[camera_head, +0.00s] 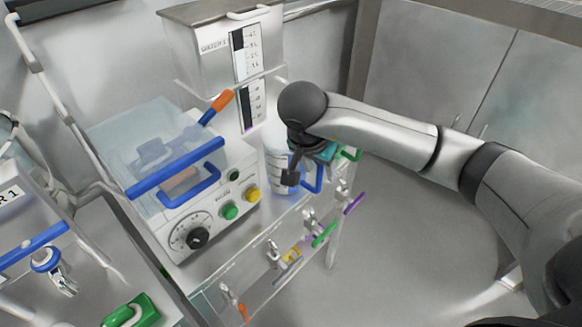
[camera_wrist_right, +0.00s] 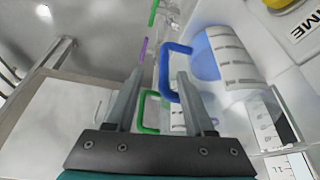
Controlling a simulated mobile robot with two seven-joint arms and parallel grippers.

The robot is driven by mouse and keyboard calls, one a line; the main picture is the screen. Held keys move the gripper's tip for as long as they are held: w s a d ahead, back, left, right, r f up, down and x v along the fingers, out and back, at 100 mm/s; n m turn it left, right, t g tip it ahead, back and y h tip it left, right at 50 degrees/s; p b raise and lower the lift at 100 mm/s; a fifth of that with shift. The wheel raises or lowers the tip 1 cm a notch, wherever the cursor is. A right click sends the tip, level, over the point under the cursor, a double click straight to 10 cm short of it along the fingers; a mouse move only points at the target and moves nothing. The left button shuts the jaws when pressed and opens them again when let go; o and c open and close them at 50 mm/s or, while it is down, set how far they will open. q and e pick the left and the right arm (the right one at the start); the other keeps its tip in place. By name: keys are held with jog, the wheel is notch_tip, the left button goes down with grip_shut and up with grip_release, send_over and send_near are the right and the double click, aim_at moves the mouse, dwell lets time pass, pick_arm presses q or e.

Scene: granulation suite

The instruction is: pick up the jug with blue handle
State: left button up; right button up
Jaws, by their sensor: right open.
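The jug with the blue handle (camera_head: 274,158) is clear, with graduation marks, and stands on the bench right of the white machine. Its blue handle (camera_head: 313,178) faces right. In the right wrist view the jug (camera_wrist_right: 236,58) is at upper right, and its handle (camera_wrist_right: 163,72) appears between my fingertips; I cannot tell whether the fingers are around it or short of it. My right gripper (camera_head: 291,178) is open and empty beside the jug, partly covering it; it also shows in the right wrist view (camera_wrist_right: 160,74). My left gripper is not in view.
A green handle (camera_head: 350,153) shows just behind my gripper, close to the jug. A white machine (camera_head: 197,238) with a dial, buttons and a clear lid stands left. A clear rail with small hooks and coloured tags (camera_head: 290,256) runs along the front. Open floor lies right.

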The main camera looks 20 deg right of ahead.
aim_at(318, 173)
jog(key=x, duration=0.2)
jog(key=b+x, duration=0.1)
jog(key=x, duration=0.2)
jog(key=shift+w+a+f, duration=0.1)
jog(key=shift+w+f, duration=0.15)
jog(key=shift+f, duration=0.05)
grip_shut()
jog(key=shift+r, duration=0.1)
dwell(1.1)
